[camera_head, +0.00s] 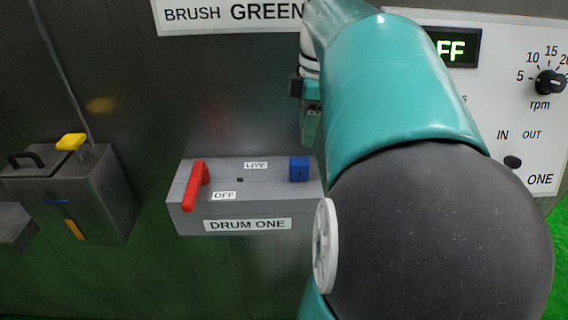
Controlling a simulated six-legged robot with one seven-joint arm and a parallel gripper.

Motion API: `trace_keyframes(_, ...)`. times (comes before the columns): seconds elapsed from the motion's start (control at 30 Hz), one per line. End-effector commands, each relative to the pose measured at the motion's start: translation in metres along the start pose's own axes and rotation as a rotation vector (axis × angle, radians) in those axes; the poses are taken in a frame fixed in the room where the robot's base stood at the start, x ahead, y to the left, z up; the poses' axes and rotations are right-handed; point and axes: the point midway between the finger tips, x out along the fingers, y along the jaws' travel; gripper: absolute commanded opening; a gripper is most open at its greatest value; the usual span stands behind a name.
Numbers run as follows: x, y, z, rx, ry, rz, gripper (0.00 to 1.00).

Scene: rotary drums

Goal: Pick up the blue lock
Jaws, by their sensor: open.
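The blue lock (299,169) is a small blue block on the right end of the top of a grey box (245,183) labelled DRUM ONE. My gripper (311,128) hangs above and slightly right of the lock, with a visible gap between them. It is partly hidden behind my teal and black arm, which fills the right half of the view. Nothing shows held in it.
A red lever (196,184) stands on the box's left, by the OFF label. Further left is a dark container (78,200) with a yellow handle (71,141). A control panel (535,120) with a dial (550,83) is at right.

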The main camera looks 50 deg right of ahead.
Motion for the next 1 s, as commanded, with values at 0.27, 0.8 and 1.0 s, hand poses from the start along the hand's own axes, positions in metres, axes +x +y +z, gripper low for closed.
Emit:
trace_keyframes(0.27, 0.043, 0.0, 0.0, 0.001, 0.0, -0.001, 0.53)
trace_keyframes(0.8, 0.099, 0.002, -0.002, -0.002, 0.001, 0.001, 0.53)
trace_keyframes(1.0, 0.099, 0.002, -0.002, -0.002, 0.001, 0.001, 0.49)
